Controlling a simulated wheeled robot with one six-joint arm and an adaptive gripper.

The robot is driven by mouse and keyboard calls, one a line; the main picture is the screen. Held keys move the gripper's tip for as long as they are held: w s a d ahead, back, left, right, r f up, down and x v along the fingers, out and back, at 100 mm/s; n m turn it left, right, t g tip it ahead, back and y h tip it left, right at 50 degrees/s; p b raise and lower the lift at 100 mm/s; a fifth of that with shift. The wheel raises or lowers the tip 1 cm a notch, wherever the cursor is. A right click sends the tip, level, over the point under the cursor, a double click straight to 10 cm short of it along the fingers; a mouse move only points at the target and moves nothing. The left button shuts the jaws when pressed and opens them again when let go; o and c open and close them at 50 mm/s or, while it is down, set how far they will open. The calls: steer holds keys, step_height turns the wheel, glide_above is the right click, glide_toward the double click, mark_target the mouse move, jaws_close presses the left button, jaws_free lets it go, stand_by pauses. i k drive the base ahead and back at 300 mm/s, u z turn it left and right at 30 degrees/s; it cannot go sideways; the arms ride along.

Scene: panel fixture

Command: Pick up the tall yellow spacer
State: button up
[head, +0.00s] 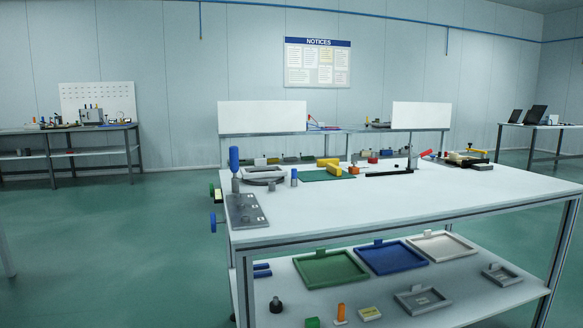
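A yellow block-like piece (334,169) is on the far left part of the white workbench (400,207), at the green mat (313,176). It is small in the head view, and I cannot tell for sure that it is the tall yellow spacer. A smaller yellow piece (477,151) shows on a fixture at the far right of the bench. My gripper is not in view.
A grey plate with a blue-handled lever (234,160) stands at the bench's left edge. A red-handled clamp (424,154) is at the back. Green (331,282), blue (391,271) and white trays lie on the lower shelf. The bench's front and middle are clear.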

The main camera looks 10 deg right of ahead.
mark_target(319, 163)
steer(key=z, duration=1.25)
steer(key=k, duration=0.15)
steer(key=u, duration=2.45)
steer(key=i, duration=2.1)
steer(key=z, duration=0.6)
steer(key=i, duration=1.7)
steer(key=z, duration=1.15)
